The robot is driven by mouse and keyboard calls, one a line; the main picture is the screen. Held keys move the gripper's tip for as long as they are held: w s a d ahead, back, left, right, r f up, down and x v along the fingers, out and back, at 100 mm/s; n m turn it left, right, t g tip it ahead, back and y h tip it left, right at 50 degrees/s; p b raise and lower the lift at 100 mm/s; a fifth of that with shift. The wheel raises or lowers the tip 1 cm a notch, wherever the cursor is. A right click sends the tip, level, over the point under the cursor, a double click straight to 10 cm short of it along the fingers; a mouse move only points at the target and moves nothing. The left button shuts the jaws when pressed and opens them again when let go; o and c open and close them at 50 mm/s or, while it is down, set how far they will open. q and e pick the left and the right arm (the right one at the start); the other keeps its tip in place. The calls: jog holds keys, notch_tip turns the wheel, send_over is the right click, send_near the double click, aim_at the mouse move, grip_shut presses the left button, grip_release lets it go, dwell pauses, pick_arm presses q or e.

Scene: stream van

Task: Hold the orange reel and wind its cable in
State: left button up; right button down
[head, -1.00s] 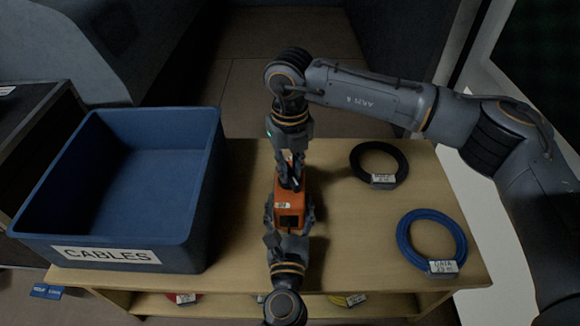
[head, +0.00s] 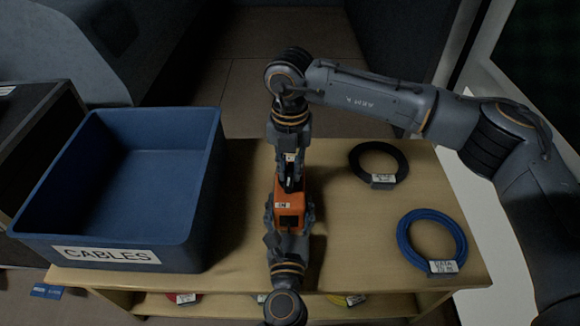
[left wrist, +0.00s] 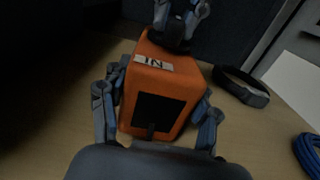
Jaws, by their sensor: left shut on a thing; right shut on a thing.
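The orange reel (head: 291,198) is a boxy orange case with a white label, standing on the wooden table; it also shows in the left wrist view (left wrist: 186,75). My left gripper (head: 290,216) is shut around its sides near the front, with one finger on each side in the left wrist view (left wrist: 158,108). My right gripper (head: 290,186) comes down from above, shut on a small dark part at the reel's far top end, mostly hidden by the fingers. A dark panel shows on the reel's near face. I cannot make out any loose cable.
A blue bin (head: 120,255) labelled CABLES stands left of the reel. A black cable coil (head: 356,160) and a blue cable coil (head: 405,240) lie on the table (head: 345,250) at right. More coils sit on the shelf below.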

aim_at(290, 171)
jog(key=shift+w+r, duration=0.1)
jog(key=shift+w, duration=0.05)
jog(key=c, duration=1.3)
grip_release()
notch_tip(290, 171, up, 12)
pick_arm(q)
jog(key=o, duration=1.4)
jog(key=shift+c, duration=0.2)
